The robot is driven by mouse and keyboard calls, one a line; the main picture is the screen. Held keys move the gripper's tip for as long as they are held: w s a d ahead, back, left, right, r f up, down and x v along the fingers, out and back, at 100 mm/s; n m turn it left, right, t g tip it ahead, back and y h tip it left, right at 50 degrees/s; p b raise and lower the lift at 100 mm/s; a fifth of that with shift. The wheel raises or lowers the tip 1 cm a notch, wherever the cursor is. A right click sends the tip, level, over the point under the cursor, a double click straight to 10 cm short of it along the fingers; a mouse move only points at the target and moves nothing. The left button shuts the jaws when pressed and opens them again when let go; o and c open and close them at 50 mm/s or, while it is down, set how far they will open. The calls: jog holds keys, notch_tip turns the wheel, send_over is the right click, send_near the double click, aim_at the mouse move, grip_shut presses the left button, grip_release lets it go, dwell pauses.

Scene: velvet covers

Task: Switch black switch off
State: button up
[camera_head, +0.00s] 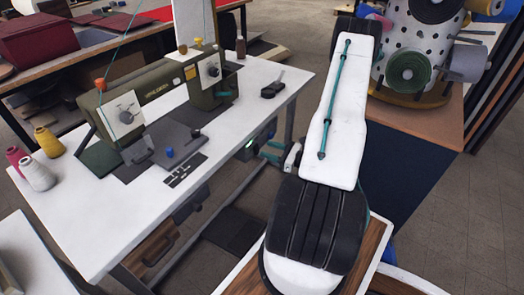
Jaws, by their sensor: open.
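A dark box (246,151) with a small lit green spot is mounted under the right side of the white sewing table. It looks like the switch, but its black rocker is too small and partly hidden to make out. My gripper (268,150) is beside the table's right edge, below the tabletop, with teal fingers pointing left toward this box. The fingers are open, and nothing shows between them. A small gap seems to separate them from the box, but I cannot tell for certain whether they touch. My white arm hides part of the area on the right.
An olive sewing machine (160,85) stands on the white table (225,125). A small black object (272,90) lies near its right edge. Thread cones (38,174) stand at left. A dotted spool stand (425,50) is at upper right. A table leg (289,125) is close to my gripper.

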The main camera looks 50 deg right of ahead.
aim_at(257, 148)
notch_tip(257, 148, down, 4)
jog(key=s+d+m+h, duration=0.2)
jog(key=m+h, duration=0.1)
jog(key=w, duration=0.7)
jog(key=shift+w+a, duration=0.1)
jog(key=shift+a, duration=0.3)
